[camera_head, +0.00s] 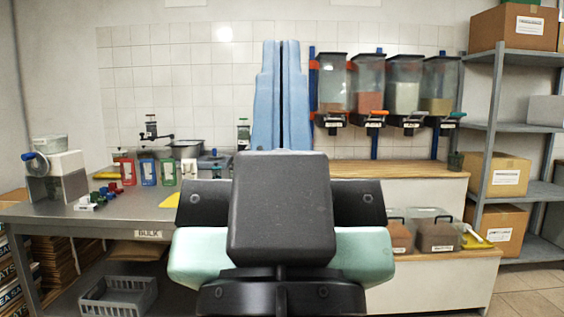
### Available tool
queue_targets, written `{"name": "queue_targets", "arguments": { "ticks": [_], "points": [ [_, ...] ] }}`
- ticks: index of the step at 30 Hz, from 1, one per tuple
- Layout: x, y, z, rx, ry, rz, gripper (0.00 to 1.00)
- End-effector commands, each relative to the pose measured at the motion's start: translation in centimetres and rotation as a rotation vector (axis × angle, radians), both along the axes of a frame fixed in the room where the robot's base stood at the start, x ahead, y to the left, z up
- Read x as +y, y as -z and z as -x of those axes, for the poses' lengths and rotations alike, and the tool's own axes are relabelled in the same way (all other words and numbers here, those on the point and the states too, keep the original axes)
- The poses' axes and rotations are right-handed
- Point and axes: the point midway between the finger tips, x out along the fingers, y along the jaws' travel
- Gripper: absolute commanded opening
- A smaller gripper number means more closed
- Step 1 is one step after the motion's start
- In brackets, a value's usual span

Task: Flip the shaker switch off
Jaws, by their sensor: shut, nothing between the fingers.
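My gripper (281,46) points upward in the middle of the view, its two long blue fingers side by side and closed with nothing between them. Its dark body hides the middle of the bench and wall. I cannot clearly make out a shaker or its switch. A blue-grey box-like device (213,162) stands on the steel bench just left of my arm and is partly hidden by it; I cannot tell whether it is the shaker. My gripper's fingers rise to the right of this device in the picture.
The steel bench (90,222) carries a white machine with a blue knob (55,172), colored bottles (147,170) and a metal pan (186,149). Wall dispensers (403,85) hang above a wooden counter (400,170). A shelf rack (495,110) holds cartons at right. A grey crate (118,298) sits below the bench.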

Motion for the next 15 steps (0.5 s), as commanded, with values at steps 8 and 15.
{"name": "queue_targets", "arguments": {
  "ticks": [8,15],
  "points": [
    [0.0,-11.2,0.0,0.000,-0.001,0.001,0.00],
    [0.0,-19.2,0.0,0.000,-0.001,0.000,0.00]
  ]
}}
